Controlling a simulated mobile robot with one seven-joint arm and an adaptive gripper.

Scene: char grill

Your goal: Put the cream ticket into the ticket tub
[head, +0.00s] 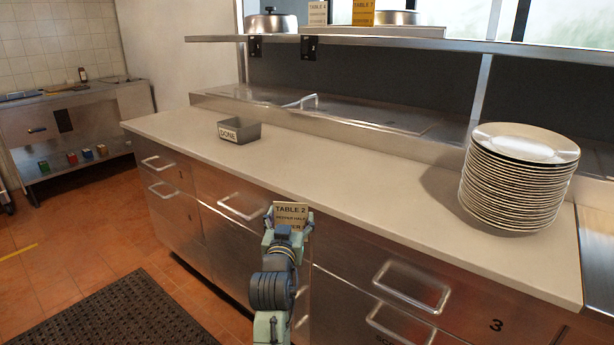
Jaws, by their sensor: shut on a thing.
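A cream ticket (291,211) marked "TABLE 2" is held upright between the fingers of my gripper (289,220), in front of the counter's front edge. My gripper is shut on it, and the ticket's lower part is partly hidden by the fingers. The ticket tub, a small grey tub (252,133) with a "DONE" label on its front, sits on the counter to the upper left of my gripper, well apart from it. The inside of the tub is mostly hidden.
The pale counter (340,170) is clear between the tub and a tall stack of plates (518,180) on the right. A cream ticket (317,13) and a yellow ticket (363,12) stand on the steel shelf (400,42) above. Drawer handles (412,290) stick out below the counter.

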